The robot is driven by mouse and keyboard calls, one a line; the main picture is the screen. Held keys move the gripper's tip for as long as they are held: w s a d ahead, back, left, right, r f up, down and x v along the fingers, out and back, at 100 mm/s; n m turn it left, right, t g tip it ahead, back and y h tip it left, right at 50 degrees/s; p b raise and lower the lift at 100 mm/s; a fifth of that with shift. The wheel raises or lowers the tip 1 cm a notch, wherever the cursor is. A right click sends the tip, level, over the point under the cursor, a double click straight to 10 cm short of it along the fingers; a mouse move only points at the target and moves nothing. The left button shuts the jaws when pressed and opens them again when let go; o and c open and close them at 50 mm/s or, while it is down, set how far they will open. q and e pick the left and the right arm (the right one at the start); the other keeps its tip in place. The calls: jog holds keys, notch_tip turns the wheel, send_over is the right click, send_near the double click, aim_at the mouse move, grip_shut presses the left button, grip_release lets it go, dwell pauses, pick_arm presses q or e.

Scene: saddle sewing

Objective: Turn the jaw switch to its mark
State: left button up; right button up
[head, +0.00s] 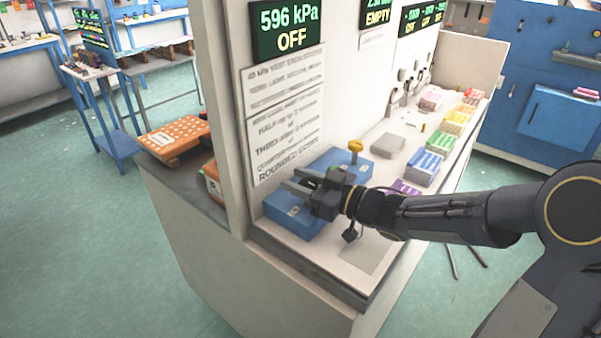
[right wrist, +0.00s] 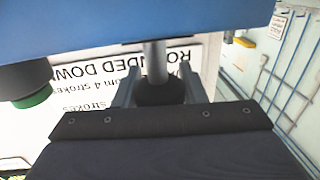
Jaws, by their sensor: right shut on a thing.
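My right gripper (head: 308,184) reaches in from the right over the front blue box (head: 292,222) on the bench. In the right wrist view its two fingers (right wrist: 160,88) stand either side of a dark knob (right wrist: 158,94) on a grey shaft (right wrist: 155,62) that meets the blue box. The gripper is shut on this knob, which looks like the jaw switch. The mark and the switch's angle cannot be made out. In the head view the gripper hides the knob. My left gripper is not in view.
A green-rimmed dark part (right wrist: 35,96) is beside the gripper. A display (head: 287,27) reads 596 kPa OFF above an instruction sheet (head: 287,135). Coloured blocks (head: 425,167) lie farther along the bench.

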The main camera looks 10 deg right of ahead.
aim_at(317, 187)
jog(key=o, duration=1)
jog(key=v, duration=0.8)
jog(key=shift+w+r, duration=0.1)
